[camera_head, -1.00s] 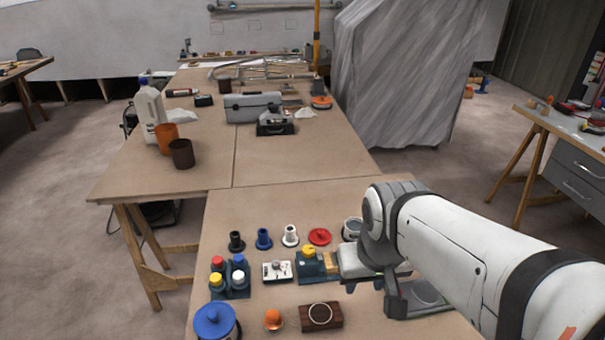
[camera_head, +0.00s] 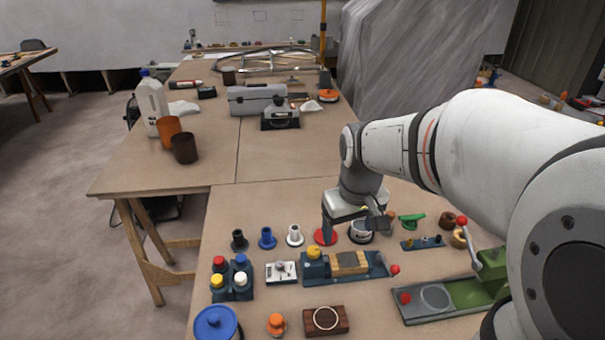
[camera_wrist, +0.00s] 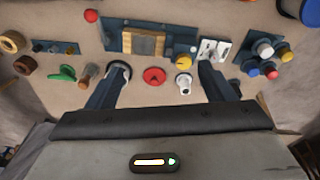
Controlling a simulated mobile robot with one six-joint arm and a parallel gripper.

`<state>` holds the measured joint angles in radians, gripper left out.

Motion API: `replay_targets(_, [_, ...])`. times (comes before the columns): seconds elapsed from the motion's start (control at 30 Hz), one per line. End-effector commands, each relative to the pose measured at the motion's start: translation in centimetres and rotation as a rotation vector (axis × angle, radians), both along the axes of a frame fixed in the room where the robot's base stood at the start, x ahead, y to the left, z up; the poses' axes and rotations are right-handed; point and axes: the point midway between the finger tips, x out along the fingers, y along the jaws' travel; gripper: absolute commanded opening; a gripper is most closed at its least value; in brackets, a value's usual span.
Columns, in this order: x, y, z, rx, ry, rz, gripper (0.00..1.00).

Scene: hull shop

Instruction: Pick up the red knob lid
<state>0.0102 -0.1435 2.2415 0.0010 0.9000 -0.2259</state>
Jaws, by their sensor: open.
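The red knob lid (camera_head: 325,237) is a flat red disc lying on the near table, partly behind a finger of my gripper in the head view. In the wrist view the red knob lid (camera_wrist: 154,76) shows whole, with a small knob in its middle, between my two fingers. My gripper (camera_head: 352,221) is open and empty and points down above the lid and the pot beside it. In the wrist view my gripper (camera_wrist: 161,77) has its fingers wide apart. The gap between fingertips and table is hard to judge.
A white pot (camera_head: 361,236) stands close right of the lid, and a white flanged piece (camera_head: 295,236) close left. A blue fixture with a wooden block (camera_head: 350,263) lies in front. A green-based device (camera_head: 450,297) sits front right.

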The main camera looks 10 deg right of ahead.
Motion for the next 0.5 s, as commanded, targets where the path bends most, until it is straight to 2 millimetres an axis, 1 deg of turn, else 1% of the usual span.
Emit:
replay_targets(0.03, [2.3,0.0,-1.1,-0.005,0.022,0.036,0.8])
replay_targets(0.07, [3.5,-0.1,-1.6,-0.008,0.031,0.058,0.82])
replay_targets(0.1, [5.1,-0.1,-2.3,-0.012,0.041,0.089,0.85])
replay_targets(0.17, [7.4,-0.1,-3.5,-0.015,0.059,0.136,0.9])
replay_targets(0.2, [9.0,-0.2,-4.4,-0.018,0.07,0.167,0.9])
replay_targets(0.3, [12.4,-0.2,-6.9,-0.022,0.096,0.238,0.9])
replay_targets(0.4, [14.9,-0.3,-9.2,-0.025,0.117,0.296,0.9])
replay_targets(0.5, [16.7,-0.3,-11.1,-0.026,0.131,0.339,0.9])
